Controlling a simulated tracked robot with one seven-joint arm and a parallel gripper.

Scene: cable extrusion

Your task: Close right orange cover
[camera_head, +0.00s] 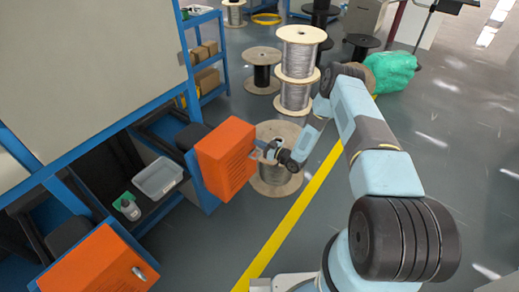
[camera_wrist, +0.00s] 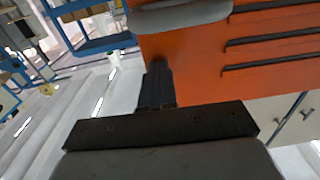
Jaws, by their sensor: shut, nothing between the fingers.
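The right orange cover (camera_head: 225,157) is a box-like orange hood with rows of slots, standing out from the blue machine frame in the head view. It fills the upper right of the wrist view (camera_wrist: 200,60), where its long slots and a rounded grey handle (camera_wrist: 180,15) show. My gripper (camera_head: 264,149) is at the cover's right side in the head view. In the wrist view its dark fingers (camera_wrist: 157,75) are together, just below the handle and in front of the cover's lower left part. Whether they touch the cover cannot be told.
A second orange cover (camera_head: 98,264) with a grey handle is at the lower left. A clear bin (camera_head: 158,178) and a small bottle (camera_head: 127,207) sit between the covers. A wire spool (camera_head: 277,186) stands behind my gripper.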

